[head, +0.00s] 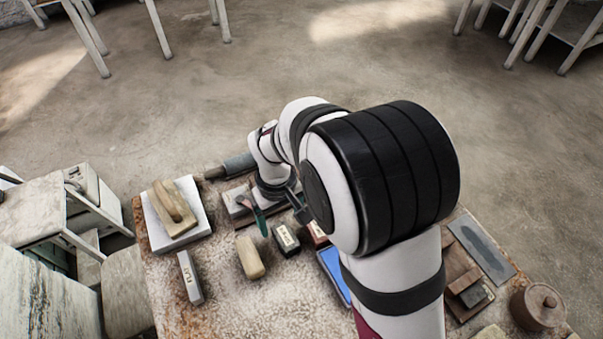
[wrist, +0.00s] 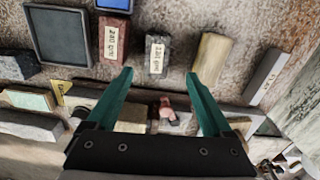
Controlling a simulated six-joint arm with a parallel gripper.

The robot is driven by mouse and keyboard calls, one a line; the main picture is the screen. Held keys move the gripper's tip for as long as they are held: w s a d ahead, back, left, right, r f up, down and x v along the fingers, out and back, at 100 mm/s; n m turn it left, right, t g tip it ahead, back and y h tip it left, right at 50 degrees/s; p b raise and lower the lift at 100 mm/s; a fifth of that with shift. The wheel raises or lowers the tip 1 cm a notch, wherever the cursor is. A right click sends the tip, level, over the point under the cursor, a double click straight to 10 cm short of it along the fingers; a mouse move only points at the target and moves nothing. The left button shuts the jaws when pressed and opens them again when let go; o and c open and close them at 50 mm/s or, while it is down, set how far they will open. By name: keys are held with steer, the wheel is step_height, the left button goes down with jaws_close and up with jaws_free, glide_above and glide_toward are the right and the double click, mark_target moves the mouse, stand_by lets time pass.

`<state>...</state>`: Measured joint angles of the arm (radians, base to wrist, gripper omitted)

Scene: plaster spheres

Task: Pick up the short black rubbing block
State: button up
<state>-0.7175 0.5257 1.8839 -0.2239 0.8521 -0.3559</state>
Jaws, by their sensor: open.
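The short black block (head: 286,240) with a pale paper label on its face lies on the stained table in the head view. In the wrist view the black block (wrist: 157,56) is just beyond the fingertips, roughly centred between them. My gripper (wrist: 158,75) is open, with two teal fingers spread wide and nothing between the tips. In the head view my gripper (head: 284,227) is beside the black block on its far side, partly hidden by my arm.
A red labelled block (wrist: 114,42) and a tan block (wrist: 212,58) flank the black block with narrow gaps. A grey bar (head: 190,277) lies farther left. A lidded pot (head: 538,306) stands at right.

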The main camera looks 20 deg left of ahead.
mark_target(285, 235)
steer(key=f, duration=0.8)
steer(key=shift+w+d+f, duration=0.15)
steer(key=shift+w+d, duration=0.05)
jaws_close()
